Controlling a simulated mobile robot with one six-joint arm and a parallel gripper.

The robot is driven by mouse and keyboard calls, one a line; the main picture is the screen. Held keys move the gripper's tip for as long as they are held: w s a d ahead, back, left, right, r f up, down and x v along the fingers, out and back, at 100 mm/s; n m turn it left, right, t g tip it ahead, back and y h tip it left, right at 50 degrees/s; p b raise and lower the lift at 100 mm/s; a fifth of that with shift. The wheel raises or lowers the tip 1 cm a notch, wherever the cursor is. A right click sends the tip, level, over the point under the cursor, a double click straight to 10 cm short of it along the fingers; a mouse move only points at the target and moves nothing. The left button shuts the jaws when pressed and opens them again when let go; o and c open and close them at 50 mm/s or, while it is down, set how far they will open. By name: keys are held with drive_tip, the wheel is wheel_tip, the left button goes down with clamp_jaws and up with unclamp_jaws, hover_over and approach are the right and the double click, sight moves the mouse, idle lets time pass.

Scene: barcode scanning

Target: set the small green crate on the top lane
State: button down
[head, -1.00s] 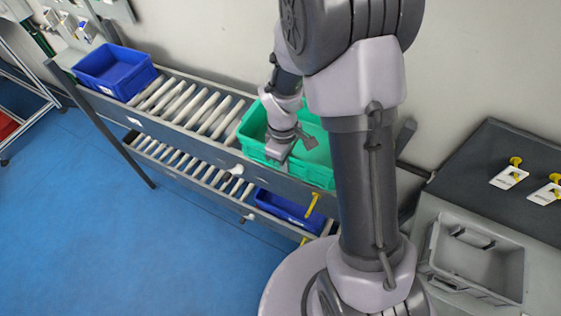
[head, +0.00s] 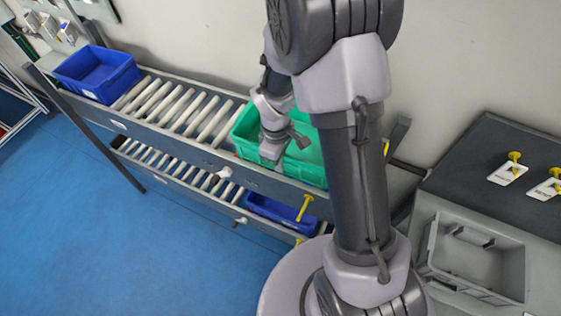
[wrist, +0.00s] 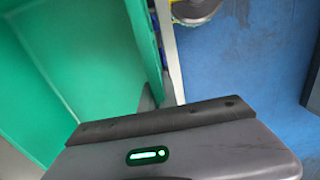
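The small green crate (head: 306,172) is on the right part of the top roller lane (head: 190,112) in the head view. It looks upright, and my arm hides its right part. My gripper (head: 273,150) points down at the crate's front wall, over its left half. In the wrist view, the green crate (wrist: 75,50) fills the left side, with a wall edge running down to the gripper body at the bottom. The fingertips are hidden, so I cannot tell whether they are open or shut on the wall.
A blue crate (head: 88,83) stands at the left end of the top lane. Another blue crate (head: 275,213) sits on the lower lane. Bare rollers lie between the left blue crate and the green crate. A grey tray (head: 478,258) and dark counter (head: 460,175) are at right.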

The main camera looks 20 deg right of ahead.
drive_tip(key=c, duration=1.6)
unclamp_jaws()
drive_tip(key=shift+o, duration=0.2)
